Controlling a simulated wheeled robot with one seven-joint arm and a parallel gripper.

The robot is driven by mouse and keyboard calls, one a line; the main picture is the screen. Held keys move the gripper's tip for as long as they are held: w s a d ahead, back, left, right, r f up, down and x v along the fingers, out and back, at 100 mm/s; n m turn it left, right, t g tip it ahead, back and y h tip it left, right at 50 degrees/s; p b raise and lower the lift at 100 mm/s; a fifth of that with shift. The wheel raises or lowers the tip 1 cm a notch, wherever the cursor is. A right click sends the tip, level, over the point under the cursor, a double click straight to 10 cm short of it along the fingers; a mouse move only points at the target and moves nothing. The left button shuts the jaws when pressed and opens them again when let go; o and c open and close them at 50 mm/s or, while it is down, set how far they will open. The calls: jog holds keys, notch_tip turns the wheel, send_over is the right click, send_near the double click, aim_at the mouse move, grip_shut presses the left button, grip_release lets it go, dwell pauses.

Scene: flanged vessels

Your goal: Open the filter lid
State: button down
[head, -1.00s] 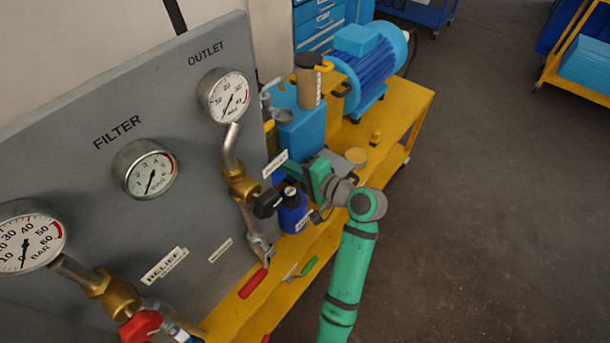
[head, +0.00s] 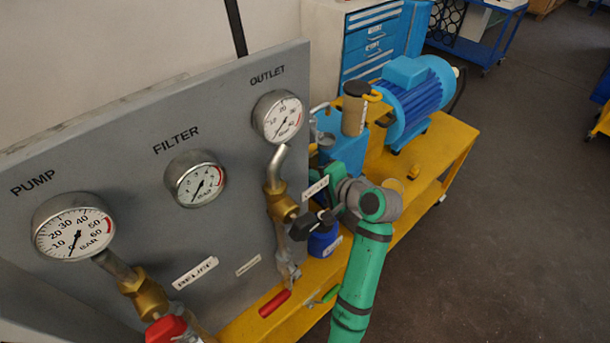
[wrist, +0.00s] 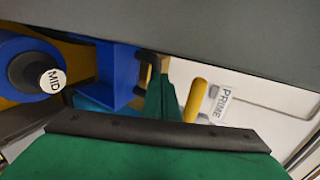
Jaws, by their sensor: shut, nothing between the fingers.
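The word FILTER (head: 176,141) is printed on the grey panel above a round gauge (head: 196,182). A small blue vessel with a dark top (head: 325,240) stands in front of the panel, partly hidden by a black knob. In the wrist view a round blue part (wrist: 22,68) carries a dark knob labelled MID (wrist: 50,79). I cannot tell which part is the filter lid. My gripper (wrist: 160,88) is shut and empty, right of the MID knob and beside a blue bracket (wrist: 117,72). In the head view my arm hides its fingertips.
A blue tank (head: 349,147) and a blue motor (head: 410,95) stand on the yellow bench (head: 447,150). A brass valve (head: 280,205) and a red handle (head: 274,303) are close left of my arm.

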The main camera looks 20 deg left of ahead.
jog(key=shift+d+r, duration=0.1)
jog(key=shift+s+d+r, duration=0.1)
jog(key=shift+d+r, duration=0.05)
jog(key=shift+d, duration=0.1)
jog(key=r+v, duration=0.1)
jog(key=v, duration=1.2)
jog(key=shift+a+r, duration=0.3)
jog(key=shift+a, duration=0.1)
jog(key=s+d+f+m+t+h, duration=0.15)
jog(key=s+f+t+h, duration=0.35)
jog(key=f, duration=0.7)
jog(key=s+d+f+m+t+h, duration=0.1)
jog(key=s+d+f+h, duration=0.15)
jog(key=s+f, duration=0.8)
jog(key=s+d+f+n+t+h, duration=0.1)
jog(key=s+n+h, duration=0.1)
jog(key=s, duration=0.4)
jog(key=s+d+f+n+h, duration=0.1)
jog(key=s+d+f+h, duration=0.1)
jog(key=s, duration=0.3)
jog(key=s+r+n+t, duration=0.1)
jog(key=s+r+n, duration=0.4)
jog(key=s, duration=0.6)
notch_tip(320, 180, up, 2)
jog(key=shift+a+r+n+t, duration=0.1)
jog(key=shift+a+n+t, duration=0.15)
jog(key=shift+n+t, duration=0.1)
